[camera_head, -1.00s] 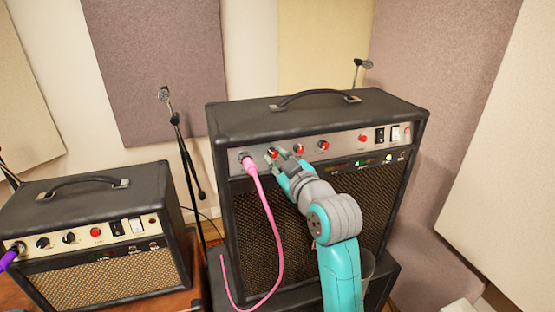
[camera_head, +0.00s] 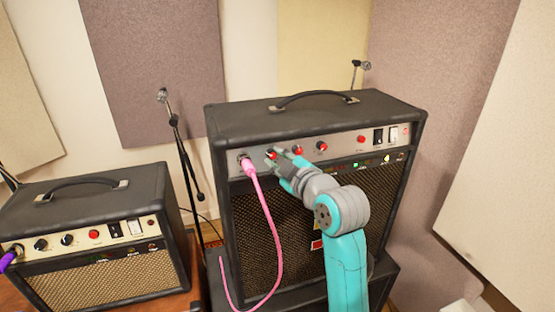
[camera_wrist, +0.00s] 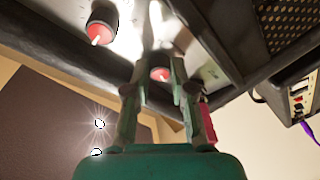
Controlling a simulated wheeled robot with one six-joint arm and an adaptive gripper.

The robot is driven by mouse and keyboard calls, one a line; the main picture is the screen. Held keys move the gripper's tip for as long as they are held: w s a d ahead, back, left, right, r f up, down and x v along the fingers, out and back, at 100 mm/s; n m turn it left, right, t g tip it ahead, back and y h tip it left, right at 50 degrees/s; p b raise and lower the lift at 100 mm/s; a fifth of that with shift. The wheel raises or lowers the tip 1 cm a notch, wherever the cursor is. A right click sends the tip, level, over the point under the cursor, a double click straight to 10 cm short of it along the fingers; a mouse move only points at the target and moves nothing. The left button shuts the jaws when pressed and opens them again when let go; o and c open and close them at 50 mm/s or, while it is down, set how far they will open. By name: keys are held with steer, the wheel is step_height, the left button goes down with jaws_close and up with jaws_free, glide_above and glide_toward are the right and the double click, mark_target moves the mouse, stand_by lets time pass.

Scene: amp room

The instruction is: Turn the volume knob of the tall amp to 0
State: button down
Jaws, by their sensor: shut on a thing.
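The tall amp (camera_head: 226,125) stands in the middle of the head view, with a row of red-capped knobs along its silver panel. My gripper (camera_head: 279,159) is at the leftmost red knob (camera_head: 270,154), just right of the pink cable's plug. In the wrist view my gripper's fingers (camera_wrist: 160,85) are shut on that knob (camera_wrist: 160,74), whose red cap shows between them. A neighbouring knob (camera_wrist: 101,25) with a white pointer is clear of the fingers. The gripped knob's pointer and the panel lettering are too small or hidden to read.
A pink cable (camera_head: 266,215) hangs from the tall amp's left jack, close to my gripper. A smaller amp (camera_head: 90,195) with a purple cable stands at the left. Microphone stands (camera_head: 181,150) rise behind. Wall panels are close on the right.

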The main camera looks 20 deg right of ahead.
steer(key=c, duration=1)
jaws_free()
steer(key=shift+s+d+r, duration=0.1)
steer(key=shift+s+d, duration=0.1)
steer(key=shift+s, duration=1.1)
steer(key=shift+s+d+r, duration=0.1)
steer(key=shift+s+d, duration=0.15)
steer(key=shift+s, duration=1.05)
steer(key=shift+s+d+r, duration=0.1)
steer(key=shift+s+d, duration=0.1)
steer(key=shift+s, duration=1.1)
